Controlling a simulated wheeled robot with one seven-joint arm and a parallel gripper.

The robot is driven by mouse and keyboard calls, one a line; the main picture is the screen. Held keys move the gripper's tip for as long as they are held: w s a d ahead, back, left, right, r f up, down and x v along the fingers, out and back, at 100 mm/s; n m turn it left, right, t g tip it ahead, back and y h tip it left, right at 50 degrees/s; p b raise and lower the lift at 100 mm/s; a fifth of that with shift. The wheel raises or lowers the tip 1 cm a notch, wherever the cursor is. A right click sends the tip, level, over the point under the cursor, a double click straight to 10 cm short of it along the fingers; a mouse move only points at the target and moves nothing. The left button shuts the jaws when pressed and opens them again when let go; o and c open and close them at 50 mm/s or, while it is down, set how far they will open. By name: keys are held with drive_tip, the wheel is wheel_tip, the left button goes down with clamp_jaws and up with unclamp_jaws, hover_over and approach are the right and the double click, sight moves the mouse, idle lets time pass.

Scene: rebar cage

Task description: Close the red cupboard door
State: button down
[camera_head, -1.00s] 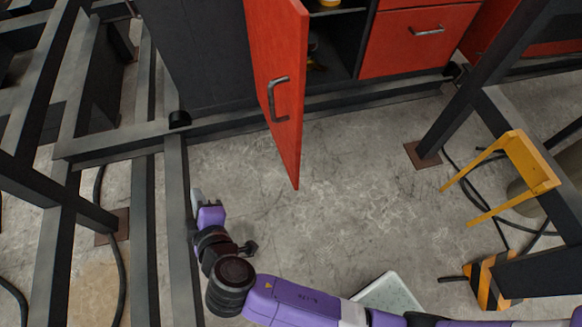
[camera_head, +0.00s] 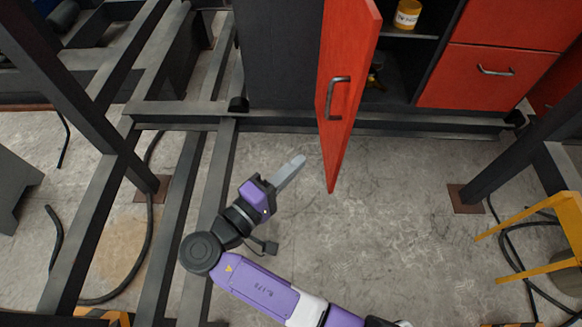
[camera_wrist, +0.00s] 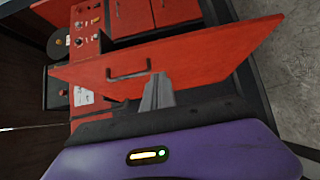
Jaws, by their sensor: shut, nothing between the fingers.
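The red cupboard door (camera_head: 345,90) stands open, swung out toward me, with a dark bar handle (camera_head: 333,98) on its face. The dark cupboard interior (camera_head: 400,75) shows to its right. My gripper (camera_head: 298,160) is shut and empty, to the left of the door's lower part and pointing toward it, with a gap in the head view. In the wrist view the door (camera_wrist: 180,58) lies across the picture, its handle (camera_wrist: 128,73) just left of my gripper's tip (camera_wrist: 158,78). Whether the tip touches the door cannot be told there.
A yellow can (camera_head: 408,14) stands on the cupboard shelf. Red drawers (camera_head: 485,75) are to the right. Dark steel beams (camera_head: 185,200) run at left, and a post (camera_head: 500,155) and yellow stand (camera_head: 545,225) are at right. Concrete floor (camera_head: 400,220) is clear before the cupboard.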

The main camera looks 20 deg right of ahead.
sight(342, 138)
drive_tip(key=w+d, duration=0.1)
drive_tip(key=d, duration=0.4)
drive_tip(key=w+d+p, duration=0.1)
drive_tip(key=d, duration=0.2)
drive_tip(key=shift+w, duration=0.3)
drive_tip(key=shift+d, duration=0.55)
drive_tip(key=shift+s+d, duration=0.1)
